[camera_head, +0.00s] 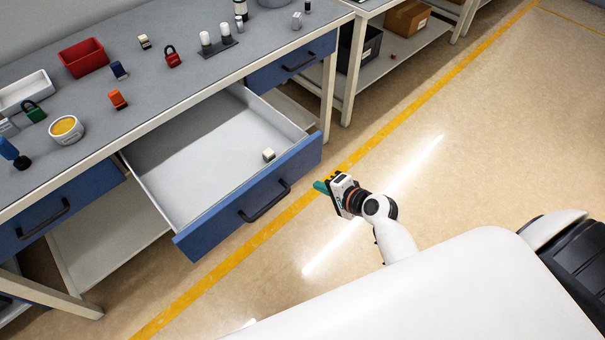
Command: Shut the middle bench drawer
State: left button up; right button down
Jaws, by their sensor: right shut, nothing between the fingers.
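The middle bench drawer (238,205) is pulled out well beyond the bench front. It has a blue front, a black bar handle (265,202) and a pale grey inside with one small whitish block (268,155) near the front right. My right gripper (323,186) is shut and empty. It is close to the right part of the drawer front, on the outer side, with its teal fingers pointing left toward it; I cannot tell whether they touch. My left gripper is not in view.
The grey bench top (185,82) carries a red bin (83,57), a white tray (26,91), padlocks and several small items. Blue drawers to the left (60,207) and right (292,65) are shut. Open floor (480,150) lies to the right.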

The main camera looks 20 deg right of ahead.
aim_at(295, 172)
jog(key=x, duration=0.4)
jog(key=r+x, duration=0.1)
jog(key=x, duration=0.1)
jog(key=shift+w+a, duration=0.15)
jog(key=shift+w, duration=0.25)
jog(key=shift+w+a, duration=0.25)
jog(key=shift+w, duration=0.45)
jog(key=shift+w, duration=0.1)
